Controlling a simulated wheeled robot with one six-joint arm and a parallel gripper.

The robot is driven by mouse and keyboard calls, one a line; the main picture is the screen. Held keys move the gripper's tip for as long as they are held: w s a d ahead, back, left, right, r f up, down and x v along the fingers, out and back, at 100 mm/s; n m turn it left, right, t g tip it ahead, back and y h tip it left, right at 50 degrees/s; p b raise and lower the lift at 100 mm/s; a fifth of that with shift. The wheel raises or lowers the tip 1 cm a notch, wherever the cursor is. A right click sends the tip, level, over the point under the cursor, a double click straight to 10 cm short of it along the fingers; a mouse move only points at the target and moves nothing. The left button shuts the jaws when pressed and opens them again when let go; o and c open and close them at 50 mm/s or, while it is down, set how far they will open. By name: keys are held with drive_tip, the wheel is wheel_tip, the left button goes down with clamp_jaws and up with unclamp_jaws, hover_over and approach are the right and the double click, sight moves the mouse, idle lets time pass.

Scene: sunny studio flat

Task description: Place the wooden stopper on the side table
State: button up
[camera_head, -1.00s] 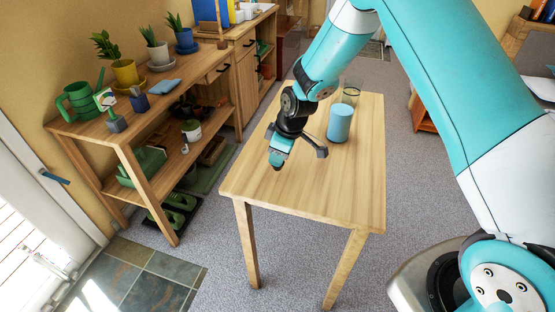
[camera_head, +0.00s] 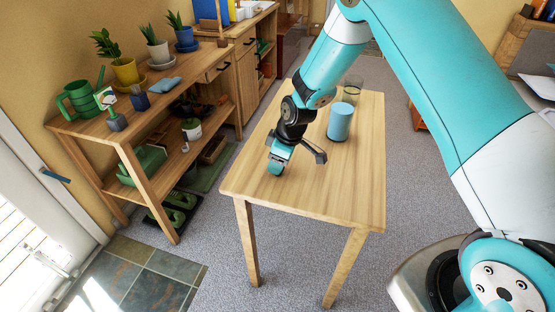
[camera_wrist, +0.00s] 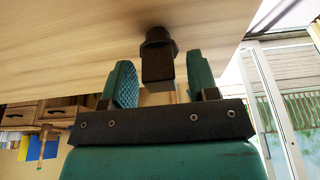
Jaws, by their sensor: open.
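The wooden stopper (camera_wrist: 158,58) is a small dark brown piece with a wider collar and a blocky end. In the wrist view it stands against the pale wooden top of the side table (camera_wrist: 60,50), between my fingers. My gripper (camera_wrist: 160,85) is open, with a teal finger on either side of the stopper and visible gaps. In the head view my gripper (camera_head: 290,163) is low over the left front part of the side table (camera_head: 335,190). The stopper cannot be made out there, hidden by the gripper.
A wooden shelf (camera_head: 185,98) with potted plants and a green watering can (camera_head: 77,101) stands at left. The table's front right is clear.

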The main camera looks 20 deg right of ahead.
drive_tip(key=b+v, duration=0.1)
drive_tip(key=v, duration=1.1)
drive_tip(key=s+a+r+m, duration=0.2)
drive_tip(key=s+a+r, duration=0.3)
drive_tip(key=s+r, duration=0.45)
drive_tip(key=s+a+r+m+g, duration=0.1)
drive_tip(key=s+r, duration=0.1)
drive_tip(key=s, duration=0.7)
drive_tip(key=s+a+r+y, duration=0.1)
drive_tip(key=s+r, duration=0.2)
drive_tip(key=s, duration=0.7)
drive_tip(key=shift+m+g+y, duration=0.3)
drive_tip(key=shift+m+g, duration=0.1)
drive_tip(key=shift+s+r, duration=0.1)
drive_tip(key=shift+r, duration=0.05)
